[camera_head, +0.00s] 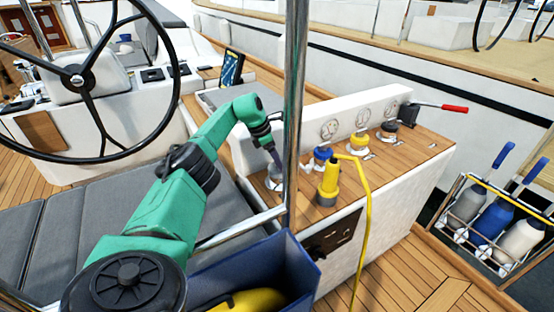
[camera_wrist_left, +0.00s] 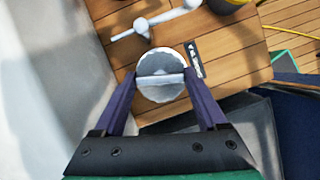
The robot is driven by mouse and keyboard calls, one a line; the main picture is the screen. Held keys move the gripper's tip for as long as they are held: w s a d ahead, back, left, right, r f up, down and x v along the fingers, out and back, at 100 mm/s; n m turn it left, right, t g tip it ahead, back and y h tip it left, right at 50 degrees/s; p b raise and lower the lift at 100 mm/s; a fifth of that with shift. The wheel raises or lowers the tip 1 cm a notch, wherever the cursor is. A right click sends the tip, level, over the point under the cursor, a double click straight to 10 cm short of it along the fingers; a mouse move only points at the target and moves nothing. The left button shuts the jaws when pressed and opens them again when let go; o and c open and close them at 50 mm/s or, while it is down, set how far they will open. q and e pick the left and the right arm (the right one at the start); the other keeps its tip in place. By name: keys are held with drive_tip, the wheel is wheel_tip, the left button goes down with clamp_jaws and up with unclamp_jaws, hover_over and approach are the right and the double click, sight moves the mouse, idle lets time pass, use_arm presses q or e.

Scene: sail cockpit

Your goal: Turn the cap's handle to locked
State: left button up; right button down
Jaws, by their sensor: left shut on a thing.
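The round grey-white cap (camera_wrist_left: 160,92) sits on the teak top in the left wrist view, with a pale bar handle (camera_wrist_left: 160,79) running across it. In the head view the cap (camera_head: 274,184) is partly hidden by my gripper and a steel pole. My left gripper (camera_wrist_left: 160,77) points down at the cap, its two purple fingers at opposite ends of the bar, shut on the handle. It also shows in the head view (camera_head: 277,168). A small black label (camera_wrist_left: 194,60) with white marks lies beside the cap. My right gripper is not in view.
A vertical steel pole (camera_head: 295,100) stands close to my left arm. Yellow (camera_head: 328,185) and blue (camera_head: 322,155) fittings, a yellow cable (camera_head: 368,215) and a red-tipped lever (camera_head: 440,106) are on the console (camera_head: 410,150). A blue bin (camera_head: 300,260) is in front; a bottle rack (camera_head: 500,225) stands right.

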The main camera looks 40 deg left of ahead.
use_arm(q)
drive_tip(key=o, duration=1.3)
drive_tip(key=v, duration=1.4)
drive_tip(key=shift+r+p, duration=0.3)
drive_tip(key=shift+p, duration=0.1)
